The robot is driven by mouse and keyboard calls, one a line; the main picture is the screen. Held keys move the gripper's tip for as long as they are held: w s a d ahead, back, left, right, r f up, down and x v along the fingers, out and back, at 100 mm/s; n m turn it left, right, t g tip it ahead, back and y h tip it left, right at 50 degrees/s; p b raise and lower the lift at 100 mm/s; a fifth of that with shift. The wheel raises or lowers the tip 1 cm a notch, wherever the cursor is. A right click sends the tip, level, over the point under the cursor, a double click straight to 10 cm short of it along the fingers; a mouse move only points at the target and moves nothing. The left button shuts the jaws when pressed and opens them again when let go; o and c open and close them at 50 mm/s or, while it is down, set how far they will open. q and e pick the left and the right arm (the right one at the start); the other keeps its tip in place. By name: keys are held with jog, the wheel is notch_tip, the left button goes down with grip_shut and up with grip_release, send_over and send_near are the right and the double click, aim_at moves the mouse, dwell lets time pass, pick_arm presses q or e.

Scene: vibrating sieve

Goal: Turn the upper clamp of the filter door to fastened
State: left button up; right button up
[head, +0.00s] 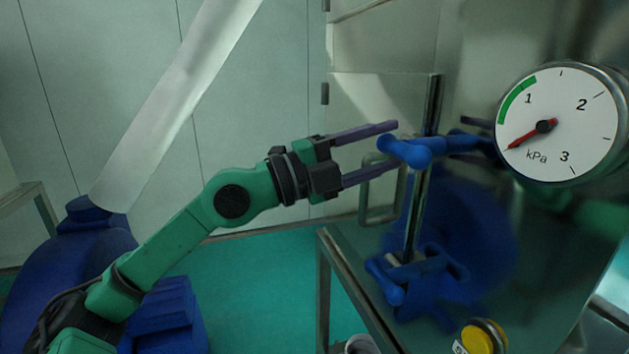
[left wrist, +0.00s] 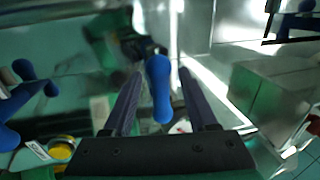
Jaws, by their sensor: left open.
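The upper clamp (head: 408,150) is a blue T-shaped handle on the filter door's edge, its arm reaching right toward the gauge. My left gripper (head: 386,147) is open, with its purple fingers pointing right at the clamp. In the left wrist view, the clamp's rounded blue handle (left wrist: 159,90) lies between the two spread fingers (left wrist: 155,92), with a gap visible on each side. I see no grip on it. The lower clamp (head: 408,272) is a similar blue handle further down. My right gripper is not in view.
A metal door handle (head: 383,187) sits just below and behind the fingers. A yellow button (head: 477,339) is at the bottom. Open floor (head: 265,270) lies left of the steel frame.

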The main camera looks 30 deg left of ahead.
pick_arm(q)
jog(key=b+v, duration=1)
jog(key=v, duration=0.3)
jog(key=shift+b, duration=0.3)
jog(key=shift+w+d, duration=0.1)
jog(key=shift+d, duration=0.05)
